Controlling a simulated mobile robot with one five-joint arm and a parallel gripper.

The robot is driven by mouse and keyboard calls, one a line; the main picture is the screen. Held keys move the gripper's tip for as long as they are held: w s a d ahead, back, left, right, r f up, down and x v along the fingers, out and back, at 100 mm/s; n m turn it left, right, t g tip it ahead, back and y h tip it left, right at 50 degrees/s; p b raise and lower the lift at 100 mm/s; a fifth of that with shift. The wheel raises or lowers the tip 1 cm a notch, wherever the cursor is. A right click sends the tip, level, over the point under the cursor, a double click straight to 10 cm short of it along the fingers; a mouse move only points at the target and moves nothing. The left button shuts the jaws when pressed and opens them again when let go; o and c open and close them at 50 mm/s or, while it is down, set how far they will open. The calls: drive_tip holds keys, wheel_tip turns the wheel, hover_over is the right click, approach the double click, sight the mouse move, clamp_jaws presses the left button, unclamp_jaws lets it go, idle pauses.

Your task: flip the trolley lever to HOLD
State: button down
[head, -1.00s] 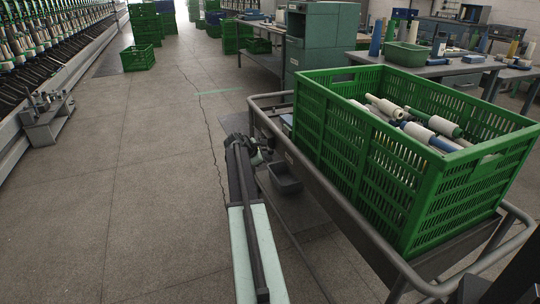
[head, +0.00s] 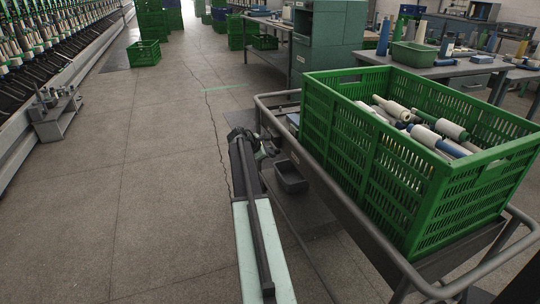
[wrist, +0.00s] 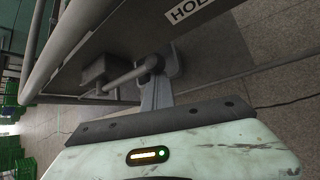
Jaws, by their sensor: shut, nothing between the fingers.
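The trolley (head: 345,200) stands at the right, with a grey tubular rail and a dark side panel. In the wrist view, the panel carries a white plate (wrist: 187,11) whose visible letters read "HOL", cut off by the top edge. A grey rod (wrist: 128,77) with a rounded end, apparently the lever, lies below the panel beside a small block. My gripper (wrist: 156,88) is shut and empty, close to the rod's rounded end. I cannot tell whether they touch. In the head view, my arm reaches to the trolley's near left side, and the lever is not distinguishable there.
A green crate (head: 400,160) of yarn cones sits on the trolley. A small dark bin (head: 291,178) is at the trolley's side, right of my arm. Spinning machinery (head: 50,60) lines the left. The floor (head: 130,190) left of my arm is clear.

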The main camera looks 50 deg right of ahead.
wheel_tip(320, 180, down, 4)
drive_tip(key=w+r+b, duration=0.1)
drive_tip(key=w+b, duration=0.1)
drive_tip(key=b, duration=0.2)
drive_tip(key=p+v, duration=0.7)
drive_tip(key=v, duration=0.3)
drive_tip(key=shift+w+a+p, duration=0.2)
drive_tip(key=shift+a+p, duration=0.05)
drive_tip(key=shift+p, duration=0.05)
drive_tip(key=shift+w+a, duration=0.1)
